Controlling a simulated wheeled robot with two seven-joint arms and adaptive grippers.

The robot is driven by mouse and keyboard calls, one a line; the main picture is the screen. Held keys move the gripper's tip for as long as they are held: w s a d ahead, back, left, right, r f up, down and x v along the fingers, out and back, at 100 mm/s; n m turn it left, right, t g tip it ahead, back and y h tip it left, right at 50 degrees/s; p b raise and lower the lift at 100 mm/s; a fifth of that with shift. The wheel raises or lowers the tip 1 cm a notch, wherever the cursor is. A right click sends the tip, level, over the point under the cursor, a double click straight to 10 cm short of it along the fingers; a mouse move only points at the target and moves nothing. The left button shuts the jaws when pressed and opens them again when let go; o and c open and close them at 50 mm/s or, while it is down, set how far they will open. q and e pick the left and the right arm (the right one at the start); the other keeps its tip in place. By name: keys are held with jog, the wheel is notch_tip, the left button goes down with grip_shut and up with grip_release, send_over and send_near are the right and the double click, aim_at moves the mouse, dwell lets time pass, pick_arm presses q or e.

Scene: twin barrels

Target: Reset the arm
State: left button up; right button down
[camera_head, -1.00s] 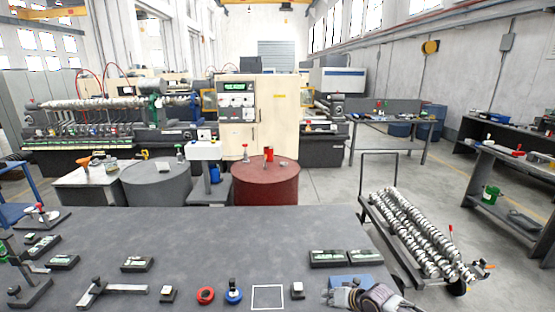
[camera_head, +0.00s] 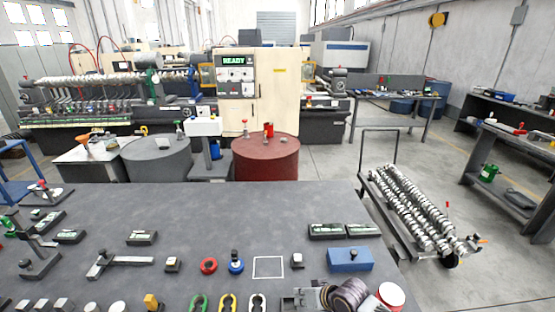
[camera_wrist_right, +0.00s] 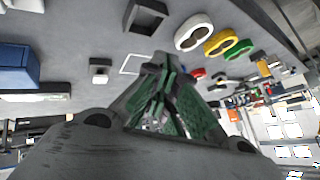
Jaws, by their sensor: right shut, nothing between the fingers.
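My right gripper (camera_head: 298,299) is low over the front right part of the grey workbench (camera_head: 180,220). It is shut and empty, left of and nearer than the blue box (camera_head: 350,259). In the right wrist view its fingers (camera_wrist_right: 165,75) are together, with nothing between them. The white square outline (camera_head: 268,267) on the bench lies just beyond it; the fingers partly cover this outline in the wrist view. My left gripper is not in view.
Red (camera_head: 208,266) and blue (camera_head: 236,266) pieces stand left of the square. Green (camera_head: 198,303), yellow (camera_head: 227,303) and white (camera_head: 258,303) rings lie along the near edge. A red barrel (camera_head: 265,158) and a grey barrel (camera_head: 157,160) stand beyond the bench.

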jog(key=s+d+r+g+h, duration=0.1)
jog(key=s+d+r+h, duration=0.15)
jog(key=s+d, duration=0.55)
jog(key=s+d+r+g+h, duration=0.1)
jog(key=s+d+r+h, duration=0.15)
jog(key=s+d, duration=0.65)
jog(key=s+a+f+g+b, duration=0.1)
jog(key=s+f, duration=0.1)
jog(key=f, duration=1.5)
jog(key=s+a+f, duration=0.1)
jog(key=s+f, duration=0.1)
jog(key=f, duration=1.6)
jog(key=s+d+f, duration=0.2)
jog(key=s+f, duration=0.8)
jog(key=s, duration=0.1)
jog(key=s+d+f+g+b, duration=0.1)
jog(key=s+d+f, duration=0.1)
jog(key=s+f, duration=0.8)
jog(key=shift+s+g+h, duration=0.3)
jog(key=shift+s+h, duration=0.1)
jog(key=shift+s, duration=0.25)
